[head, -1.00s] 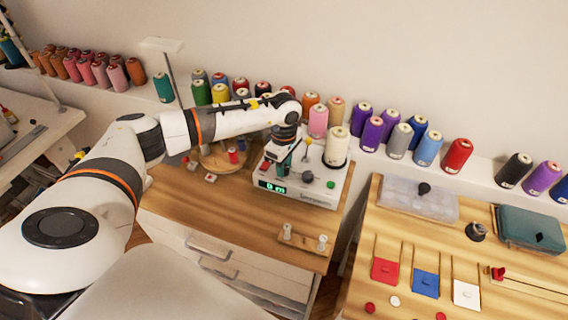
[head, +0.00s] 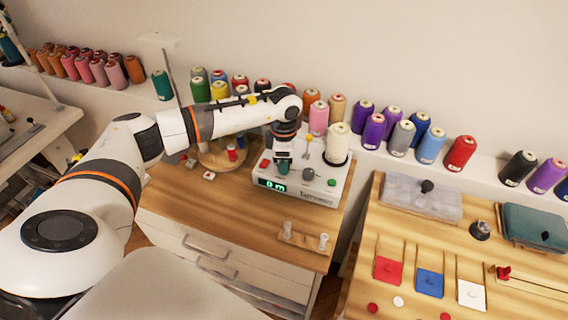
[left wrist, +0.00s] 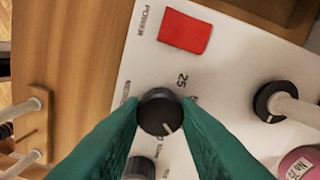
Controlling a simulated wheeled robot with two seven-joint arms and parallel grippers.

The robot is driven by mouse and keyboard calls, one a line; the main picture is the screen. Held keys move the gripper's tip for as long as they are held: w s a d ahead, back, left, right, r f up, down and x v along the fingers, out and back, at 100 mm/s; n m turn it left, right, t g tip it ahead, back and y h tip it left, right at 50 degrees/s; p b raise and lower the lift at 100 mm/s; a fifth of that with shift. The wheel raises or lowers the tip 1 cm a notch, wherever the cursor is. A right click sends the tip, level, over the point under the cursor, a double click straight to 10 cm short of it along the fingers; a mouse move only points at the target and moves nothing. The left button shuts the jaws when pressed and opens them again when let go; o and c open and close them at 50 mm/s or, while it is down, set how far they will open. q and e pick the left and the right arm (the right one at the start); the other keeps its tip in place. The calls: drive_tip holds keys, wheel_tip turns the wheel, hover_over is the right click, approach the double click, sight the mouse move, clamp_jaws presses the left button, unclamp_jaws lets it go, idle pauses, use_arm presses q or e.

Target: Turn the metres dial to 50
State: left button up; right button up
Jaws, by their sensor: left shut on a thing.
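The white winding machine (head: 322,192) stands on the wooden cabinet top, its green display (head: 272,185) reading what looks like 0 m. My left gripper (head: 283,166) points down at the machine's top, behind the display. In the left wrist view its green fingers (left wrist: 160,115) are shut on a round black dial (left wrist: 160,110), one finger on each side. A pale pointer line on the dial points to the lower right of that picture. The number 25 is printed just above the dial; other markings are hidden by the fingers. My right gripper is not in view.
A red button (left wrist: 185,31) marked POWER and a second dark knob (left wrist: 140,166) sit near the held dial. A cream thread cone (head: 337,145) stands on the machine's right side. A small wooden rack (head: 303,238) lies in front. Thread cones line the shelf behind.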

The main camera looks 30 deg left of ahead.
use_arm(q)
drive_tip(key=n+b, duration=0.1)
drive_tip(key=n, duration=0.5)
drive_tip(key=shift+n, duration=0.3)
drive_tip(key=n+b, duration=0.1)
drive_tip(key=n, duration=0.4)
drive_tip(key=shift+n, duration=0.3)
drive_tip(key=shift+w+r, duration=0.1)
drive_tip(key=o, duration=1)
drive_tip(key=shift+c, duration=0.2)
wheel_tip(320, 180, up, 12)
drive_tip(key=b, duration=0.2)
